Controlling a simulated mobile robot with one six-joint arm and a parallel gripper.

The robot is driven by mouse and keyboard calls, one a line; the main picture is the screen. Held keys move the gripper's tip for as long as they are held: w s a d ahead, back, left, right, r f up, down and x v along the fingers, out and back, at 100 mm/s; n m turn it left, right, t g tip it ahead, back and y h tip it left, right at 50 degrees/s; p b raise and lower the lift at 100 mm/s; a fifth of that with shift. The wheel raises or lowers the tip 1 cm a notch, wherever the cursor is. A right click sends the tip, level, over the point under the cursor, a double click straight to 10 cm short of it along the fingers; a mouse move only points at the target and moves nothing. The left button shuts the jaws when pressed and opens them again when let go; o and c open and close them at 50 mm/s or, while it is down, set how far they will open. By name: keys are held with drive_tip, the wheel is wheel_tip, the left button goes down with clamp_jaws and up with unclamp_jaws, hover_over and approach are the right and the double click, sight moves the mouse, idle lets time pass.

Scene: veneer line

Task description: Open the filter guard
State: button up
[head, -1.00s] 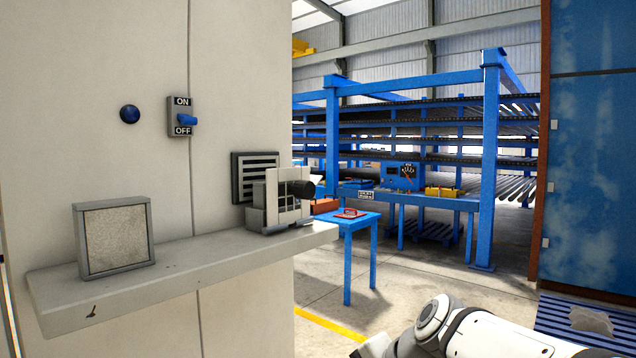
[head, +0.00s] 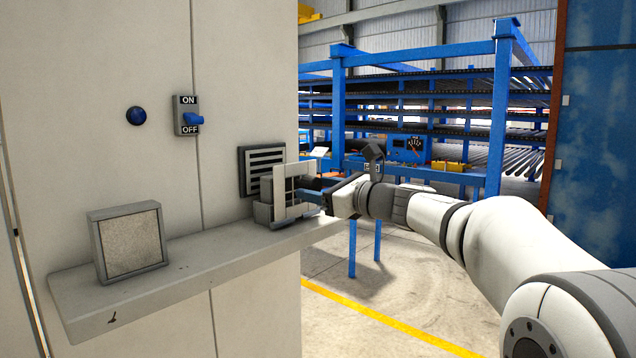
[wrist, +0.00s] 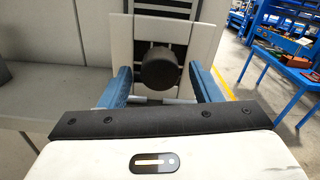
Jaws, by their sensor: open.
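The filter guard (head: 281,184) is a pale slotted panel in a grey holder at the right end of the wall shelf. It stands upright, in front of a dark louvred vent (head: 250,182). In the wrist view the guard (wrist: 122,48) fills the upper middle, with a round black knob (wrist: 158,68) on its face. My gripper (head: 308,195) is at the guard. In the wrist view its blue fingers (wrist: 160,76) are open, one on each side of the knob, with visible gaps. Whether the fingertips reach past the knob is hard to tell.
A framed grey filter panel (head: 130,243) stands on the left of the shelf (head: 190,270). An ON/OFF switch (head: 187,117) and blue button (head: 136,116) are on the wall above. A blue table (wrist: 285,65) stands right of the guard.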

drive_tip(key=shift+x, duration=1.15)
